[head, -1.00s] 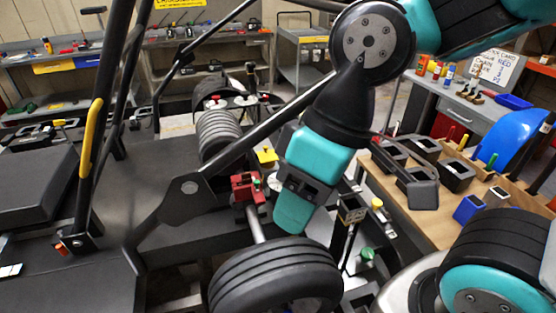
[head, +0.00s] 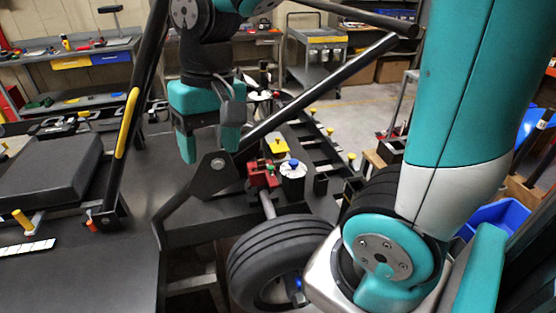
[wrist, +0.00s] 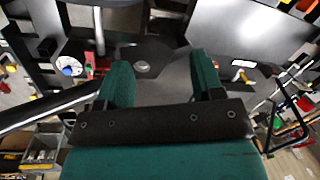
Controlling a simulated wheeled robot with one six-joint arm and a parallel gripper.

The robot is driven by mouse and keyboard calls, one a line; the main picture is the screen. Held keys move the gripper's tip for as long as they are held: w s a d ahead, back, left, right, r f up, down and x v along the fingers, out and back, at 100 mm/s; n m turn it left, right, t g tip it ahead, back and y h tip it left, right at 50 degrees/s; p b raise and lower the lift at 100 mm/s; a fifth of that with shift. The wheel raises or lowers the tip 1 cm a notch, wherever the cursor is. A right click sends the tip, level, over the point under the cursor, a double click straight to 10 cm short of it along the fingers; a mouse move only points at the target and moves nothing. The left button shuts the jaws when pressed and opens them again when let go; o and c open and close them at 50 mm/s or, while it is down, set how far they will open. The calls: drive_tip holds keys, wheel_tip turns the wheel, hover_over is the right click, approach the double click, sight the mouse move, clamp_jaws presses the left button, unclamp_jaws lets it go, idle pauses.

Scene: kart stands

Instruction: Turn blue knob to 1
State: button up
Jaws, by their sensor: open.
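The blue knob (head: 293,163) sits on a white round dial on top of a dark post, right of a red block (head: 263,175) in the head view. In the wrist view the blue knob (wrist: 68,70) and its white dial are at the left. The dial's marks are too small to read. My gripper (head: 208,150) is open and empty, with two teal fingers pointing down, to the left of the knob and apart from it. In the wrist view my gripper (wrist: 161,76) shows dark kart structure between its fingers.
A black diagonal bar (head: 310,95) runs between my gripper and the knob's area. A black tyre (head: 280,262) stands in front. A yellow knob (head: 278,148) is beside the blue one. A yellow handle (head: 22,222) and striped white strip (head: 25,246) lie at left.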

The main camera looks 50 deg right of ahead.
drive_tip(key=w+d+m, duration=0.1)
drive_tip(key=d+m, duration=0.1)
drive_tip(key=w+d+m, duration=0.2)
drive_tip(key=w+d+m+h, duration=0.1)
drive_tip(key=w+d+m, duration=0.1)
drive_tip(key=d, duration=0.1)
drive_tip(key=shift+w+r+g, duration=0.15)
drive_tip(key=shift+w+g, duration=0.1)
drive_tip(key=shift+g, duration=0.15)
drive_tip(key=w+d+f+m+b, duration=0.1)
drive_tip(key=w+d+f+m, duration=0.15)
drive_tip(key=d+m, duration=0.3)
drive_tip(key=m+b, duration=0.4)
drive_tip(key=m, duration=0.5)
hover_over(294, 161)
wheel_tip(294, 161, down, 9)
drive_tip(key=shift+t+h, duration=0.4)
wheel_tip(294, 161, down, 17)
drive_tip(key=p, duration=0.4)
drive_tip(key=shift+r, duration=0.2)
drive_tip(key=c, duration=0.9)
